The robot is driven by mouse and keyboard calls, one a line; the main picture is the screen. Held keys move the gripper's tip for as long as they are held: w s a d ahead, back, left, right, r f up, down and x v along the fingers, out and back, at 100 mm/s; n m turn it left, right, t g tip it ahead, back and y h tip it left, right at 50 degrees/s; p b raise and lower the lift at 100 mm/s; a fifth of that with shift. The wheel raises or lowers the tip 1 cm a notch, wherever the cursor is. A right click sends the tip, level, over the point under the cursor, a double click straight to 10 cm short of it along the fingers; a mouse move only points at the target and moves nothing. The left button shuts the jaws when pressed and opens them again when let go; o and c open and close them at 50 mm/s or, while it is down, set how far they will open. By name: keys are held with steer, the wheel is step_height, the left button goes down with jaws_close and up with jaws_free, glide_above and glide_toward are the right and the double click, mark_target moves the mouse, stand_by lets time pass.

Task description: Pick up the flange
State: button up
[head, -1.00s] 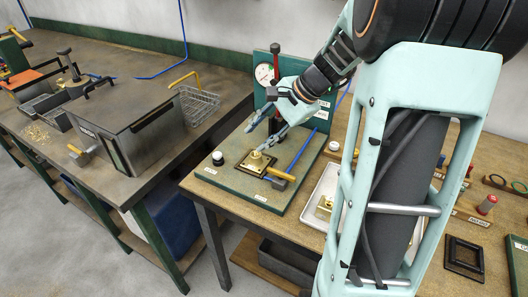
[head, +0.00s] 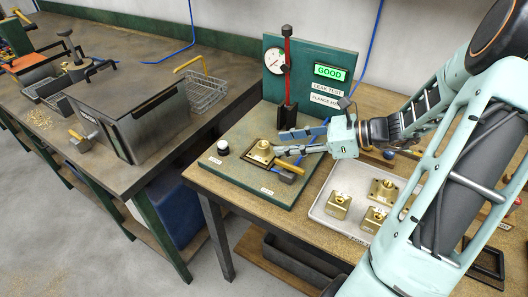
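A brass flange (head: 261,153) with a round raised boss sits in a dark square frame on the green leak-test stand. My gripper (head: 279,142) is just right of the flange, reaching in from the right with its fingers roughly level. The fingers are apart and nothing shows between them. The tips look close to the flange, but I cannot tell whether they touch it. More brass pieces lie in a pale tray (head: 324,212), including one with a flat square base (head: 384,190).
A yellow-handled lever (head: 288,171) lies in front of my fingers. A dark post with a red lever (head: 287,65) stands behind, near a gauge (head: 275,62) and a green display (head: 330,72) reading "GOOD". A white-topped knob (head: 223,147) is at left.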

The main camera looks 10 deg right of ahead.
mark_target(260, 145)
steer(key=x, duration=0.7)
steer(key=shift+w+a+f, duration=0.1)
steer(key=shift+w+a, duration=0.1)
steer(key=shift+w, duration=0.1)
steer(key=shift+c, duration=0.3)
jaws_close()
